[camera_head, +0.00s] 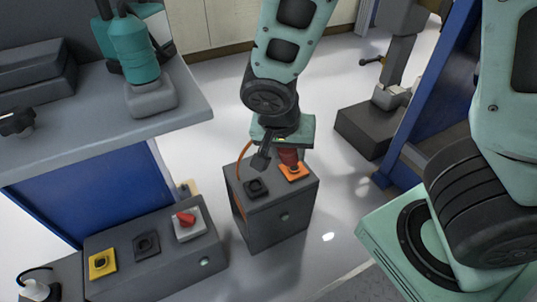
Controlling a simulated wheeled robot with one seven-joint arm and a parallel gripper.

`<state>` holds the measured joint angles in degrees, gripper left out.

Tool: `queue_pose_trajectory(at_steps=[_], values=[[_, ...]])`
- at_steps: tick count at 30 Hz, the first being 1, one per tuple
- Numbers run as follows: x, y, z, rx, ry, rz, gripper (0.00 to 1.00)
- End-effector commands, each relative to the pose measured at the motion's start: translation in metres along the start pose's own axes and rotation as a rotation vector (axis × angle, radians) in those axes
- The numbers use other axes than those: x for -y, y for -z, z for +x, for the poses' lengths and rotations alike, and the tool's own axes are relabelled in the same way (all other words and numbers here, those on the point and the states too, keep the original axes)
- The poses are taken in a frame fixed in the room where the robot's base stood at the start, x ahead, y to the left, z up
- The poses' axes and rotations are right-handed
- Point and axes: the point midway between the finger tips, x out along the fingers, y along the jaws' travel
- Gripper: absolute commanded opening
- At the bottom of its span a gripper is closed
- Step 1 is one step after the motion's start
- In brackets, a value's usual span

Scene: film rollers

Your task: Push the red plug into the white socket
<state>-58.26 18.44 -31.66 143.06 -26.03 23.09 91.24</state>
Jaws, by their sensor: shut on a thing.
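My gripper (284,146) points down over the dark box at centre and is shut on a dark red plug (289,157). The plug is just above or touching an orange socket plate (300,174); I cannot tell whether it is in it. An orange cable (240,165) curves down on the left of the gripper. A white square socket plate (190,233) is on the lower-left dark box, with a bright red piece (184,218) on it. I cannot tell if that piece is a plug or a knob. My fingertips are partly hidden.
The centre box (275,225) also bears a black socket (256,188). The lower-left box (150,275) has yellow (102,263) and black (146,246) plates. A grey-topped bench (100,140) stands at left, a blue frame (425,105) at right. Floor between is open.

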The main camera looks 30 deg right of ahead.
Motion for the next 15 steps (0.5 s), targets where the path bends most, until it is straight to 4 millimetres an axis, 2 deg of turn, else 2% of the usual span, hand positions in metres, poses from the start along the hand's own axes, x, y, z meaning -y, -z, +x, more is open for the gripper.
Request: queue_pose_trajectory(at_steps=[5, 9, 15], values=[[-0.029, 0.013, -0.032, -0.122, -0.014, -0.056, 0.09], [-0.048, 0.036, -0.073, -0.277, -0.061, -0.071, 0.09], [-0.058, 0.066, -0.132, -0.472, -0.156, -0.035, 0.1]])
